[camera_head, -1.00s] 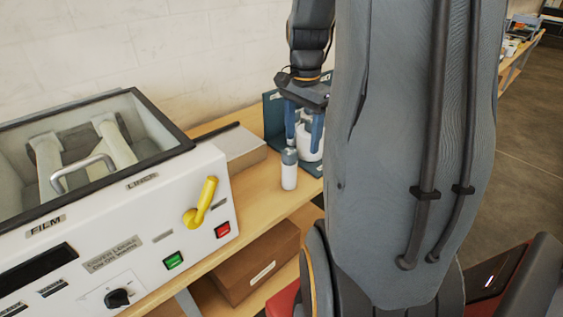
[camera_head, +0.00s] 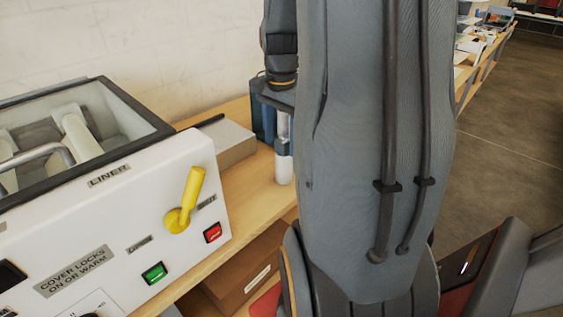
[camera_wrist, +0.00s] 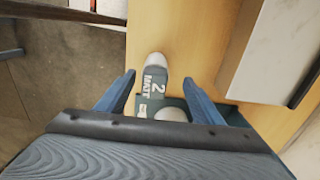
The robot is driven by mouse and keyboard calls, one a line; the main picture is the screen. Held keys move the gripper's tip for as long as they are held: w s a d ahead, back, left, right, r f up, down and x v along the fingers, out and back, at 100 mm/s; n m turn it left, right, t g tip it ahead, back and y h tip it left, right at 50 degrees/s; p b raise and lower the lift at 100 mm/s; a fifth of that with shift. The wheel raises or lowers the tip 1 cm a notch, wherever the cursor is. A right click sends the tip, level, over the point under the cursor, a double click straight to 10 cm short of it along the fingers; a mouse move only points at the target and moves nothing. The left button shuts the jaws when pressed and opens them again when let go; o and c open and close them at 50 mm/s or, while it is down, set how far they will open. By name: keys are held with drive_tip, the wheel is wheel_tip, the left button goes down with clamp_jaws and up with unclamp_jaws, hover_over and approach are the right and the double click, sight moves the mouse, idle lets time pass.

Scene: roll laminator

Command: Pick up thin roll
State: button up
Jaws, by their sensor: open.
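A slim upright cylinder (camera_head: 284,168) with a white lower part stands on the wooden bench. My gripper (camera_head: 275,140) points down at it, and a blue finger overlaps its top. In the wrist view my gripper (camera_wrist: 158,77) is open, its two blue fingers apart. Between and beyond their tips shows a white round end (camera_wrist: 153,59), with a teal-grey part marked "2 MATT" (camera_wrist: 154,85) below it. I cannot tell for sure whether this is the thin roll. A second white rounded shape (camera_wrist: 166,114) is partly hidden by my gripper. No grasp shows.
A teal holder (camera_head: 257,108) stands behind my gripper near the wall. The white laminator (camera_head: 120,235) with a yellow handle (camera_head: 187,200) is at the left. A grey-topped box (camera_head: 222,143) lies between them. A brown carton (camera_head: 240,282) sits below the bench.

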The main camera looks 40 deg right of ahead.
sight(284, 162)
drive_tip(key=f, duration=0.2)
drive_tip(key=f+p, duration=0.1)
drive_tip(key=f, duration=0.1)
drive_tip(key=s+f+p, duration=0.1)
drive_tip(key=f, duration=0.1)
drive_tip(key=shift+d+f, duration=0.15)
drive_tip(key=shift+f, duration=0.55)
drive_tip(key=shift+c, duration=0.4)
drive_tip(key=c, duration=1.1)
